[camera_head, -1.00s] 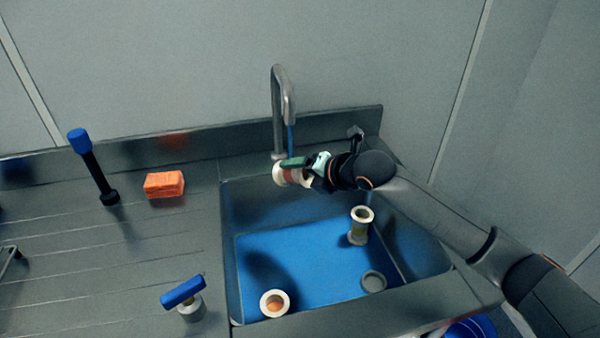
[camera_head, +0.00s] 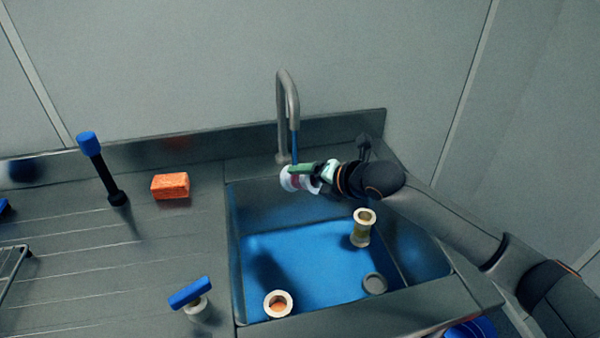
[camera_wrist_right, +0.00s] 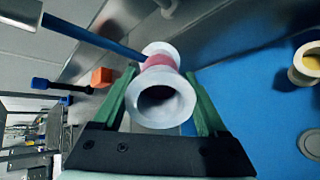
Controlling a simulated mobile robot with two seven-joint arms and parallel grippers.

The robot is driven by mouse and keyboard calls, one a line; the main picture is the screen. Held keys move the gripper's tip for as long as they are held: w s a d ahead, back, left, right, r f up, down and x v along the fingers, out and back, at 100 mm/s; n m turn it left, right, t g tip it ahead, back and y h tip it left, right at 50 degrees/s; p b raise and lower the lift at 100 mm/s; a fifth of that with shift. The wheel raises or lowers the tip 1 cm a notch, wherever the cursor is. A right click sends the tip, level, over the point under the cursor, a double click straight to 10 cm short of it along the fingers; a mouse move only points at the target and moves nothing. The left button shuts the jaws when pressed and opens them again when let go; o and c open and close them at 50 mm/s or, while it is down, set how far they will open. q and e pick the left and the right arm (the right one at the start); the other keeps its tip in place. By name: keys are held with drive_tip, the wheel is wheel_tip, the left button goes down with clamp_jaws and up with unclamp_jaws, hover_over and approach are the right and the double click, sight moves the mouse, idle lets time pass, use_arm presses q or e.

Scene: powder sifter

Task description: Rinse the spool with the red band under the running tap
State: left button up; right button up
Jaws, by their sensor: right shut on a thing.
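The spool with the red band (camera_head: 291,179) is white with a pinkish-red middle. My right gripper (camera_head: 308,173) is shut on it and holds it over the back of the sink, below the tap (camera_head: 287,100). A thin blue stream of water (camera_head: 295,145) falls from the spout to the spool. In the right wrist view the spool (camera_wrist_right: 163,102) sits between the two green fingers, with one round flange facing the camera. The stream (camera_wrist_right: 95,38) meets it near its red middle (camera_wrist_right: 160,61). My left gripper is not in view.
The sink (camera_head: 236,262) has a blue floor. A spool with a yellowish band (camera_head: 362,229) stands in it, and another spool (camera_head: 278,304) is at its front left. An orange sponge (camera_head: 170,186), a blue-topped black post (camera_head: 103,170) and a blue-handled tool (camera_head: 190,295) are on the drainboard.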

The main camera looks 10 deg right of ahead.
drive_tip(key=s+a+r+p, duration=0.1)
drive_tip(key=s+r+p, duration=0.1)
drive_tip(key=s+p, duration=0.2)
drive_tip(key=shift+s+a+r+p, duration=0.15)
drive_tip(key=shift+s+r+p, duration=0.2)
drive_tip(key=shift+s, duration=0.5)
idle(0.5)
